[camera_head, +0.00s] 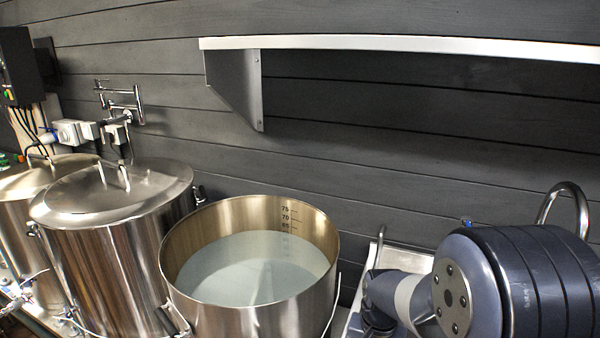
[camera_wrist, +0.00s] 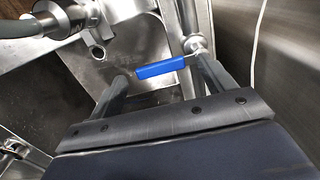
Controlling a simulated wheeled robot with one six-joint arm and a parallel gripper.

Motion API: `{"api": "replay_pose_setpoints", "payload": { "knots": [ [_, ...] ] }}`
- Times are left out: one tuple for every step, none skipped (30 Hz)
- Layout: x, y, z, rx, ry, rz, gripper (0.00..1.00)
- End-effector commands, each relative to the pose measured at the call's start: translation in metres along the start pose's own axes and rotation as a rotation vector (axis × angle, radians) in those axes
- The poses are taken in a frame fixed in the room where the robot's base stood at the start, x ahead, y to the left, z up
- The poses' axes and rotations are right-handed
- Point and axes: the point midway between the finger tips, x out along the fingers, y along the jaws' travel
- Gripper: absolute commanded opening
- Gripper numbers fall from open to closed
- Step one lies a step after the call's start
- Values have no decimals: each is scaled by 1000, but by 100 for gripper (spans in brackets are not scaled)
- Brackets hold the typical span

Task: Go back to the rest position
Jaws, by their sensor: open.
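My gripper (camera_wrist: 158,72) shows in the wrist view with its two fingers apart. A blue lever handle (camera_wrist: 162,67) on a steel valve shows between the fingers in that picture. I cannot tell whether either finger touches it. In the head view my arm fills the lower right, and my gripper is out of sight there.
An open steel kettle (camera_head: 250,215) holding pale liquid stands left of my arm. A lidded kettle (camera_head: 115,195) stands farther left. A steel shelf (camera_head: 400,45) juts from the dark plank wall. Steel pipework (camera_wrist: 75,20) lies close to my gripper.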

Motion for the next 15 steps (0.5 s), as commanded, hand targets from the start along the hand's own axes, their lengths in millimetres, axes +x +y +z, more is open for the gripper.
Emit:
{"api": "replay_pose_setpoints", "payload": {
  "knots": [
    [-7, 0, 0, 1, 3, -2, 78],
    [-12, 0, -1, 1, 5, -2, 78],
    [-19, 0, -1, 1, 4, -2, 78],
    [-24, -1, -1, 1, 6, -3, 78],
    [-30, -1, -1, 1, 6, -3, 78],
    [-38, 0, -1, 1, 6, -3, 78],
    [-45, -1, -1, 1, 7, -3, 78],
    [-51, 0, -1, 1, 6, -3, 78],
    [-59, 0, -1, 1, 6, -3, 78],
    [-65, 0, -1, 1, 6, -3, 78],
    [-71, 0, -1, 1, 6, -3, 78],
    [-79, 0, -1, 2, 6, -3, 78],
    [-85, 0, -1, 2, 6, -3, 78],
    [-91, 0, -1, 2, 6, -3, 78],
    [-99, 0, -1, 2, 6, -3, 78]
  ]
}}
